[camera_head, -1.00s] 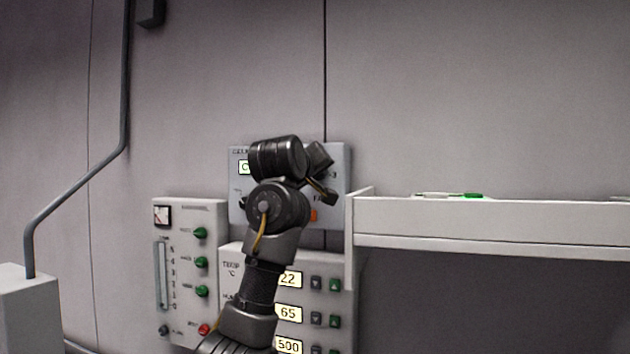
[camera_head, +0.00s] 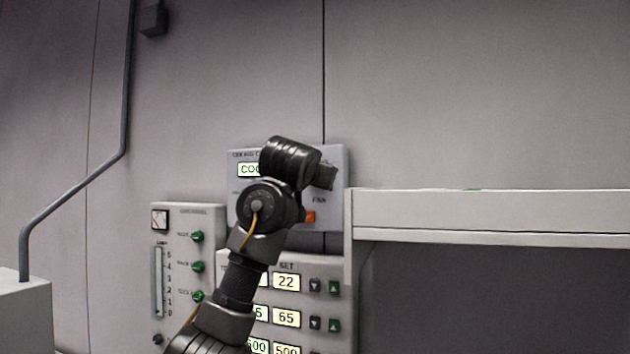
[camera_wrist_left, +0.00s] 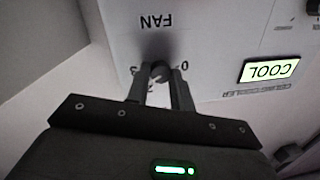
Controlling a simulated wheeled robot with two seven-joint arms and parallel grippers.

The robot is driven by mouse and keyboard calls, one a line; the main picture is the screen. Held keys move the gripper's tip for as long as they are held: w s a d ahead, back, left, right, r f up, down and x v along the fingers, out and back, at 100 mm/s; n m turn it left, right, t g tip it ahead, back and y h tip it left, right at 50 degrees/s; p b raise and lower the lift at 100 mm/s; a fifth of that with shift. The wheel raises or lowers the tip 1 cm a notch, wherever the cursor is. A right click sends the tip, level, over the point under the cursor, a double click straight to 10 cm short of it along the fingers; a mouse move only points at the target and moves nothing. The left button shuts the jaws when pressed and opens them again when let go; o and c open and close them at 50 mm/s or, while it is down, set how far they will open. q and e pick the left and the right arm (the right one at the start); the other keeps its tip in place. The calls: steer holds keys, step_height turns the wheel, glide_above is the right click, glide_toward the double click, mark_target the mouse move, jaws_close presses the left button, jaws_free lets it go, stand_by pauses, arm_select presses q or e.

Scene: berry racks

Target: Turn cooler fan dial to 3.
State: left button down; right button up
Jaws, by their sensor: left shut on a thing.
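The cooler panel (camera_head: 336,160) is a grey box on the wall with a lit COOL display (camera_head: 247,169), a FAN label and an orange button (camera_head: 309,217). My left arm covers much of it in the head view. In the left wrist view the panel appears upside down, with the FAN label (camera_wrist_left: 157,20) and COOL display (camera_wrist_left: 269,69). The fan dial (camera_wrist_left: 159,72) is a dark knob between the fingers of my left gripper (camera_wrist_left: 160,75), which is shut on it. A 0 and a 3 show beside it; its pointer setting cannot be told. My right gripper is not in view.
Below is a panel with lit number displays (camera_head: 286,317) and small buttons. A panel with green knobs (camera_head: 197,237) stands left of it. A white shelf (camera_head: 490,210) extends to the right, close to the cooler panel. A grey pipe (camera_head: 75,187) runs at the left.

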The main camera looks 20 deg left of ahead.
arm_select(q)
steer(key=m+b, duration=0.1)
steer(key=m, duration=0.4)
steer(key=shift+f, duration=0.2)
steer(key=shift+m+t, duration=0.3)
steer(key=c, duration=1.2)
jaws_free()
steer(key=shift+r, duration=0.1)
steer(key=s+b, duration=0.6)
steer(key=s, duration=0.4)
steer(key=shift+s+d, duration=0.3)
steer(key=shift+s, duration=0.1)
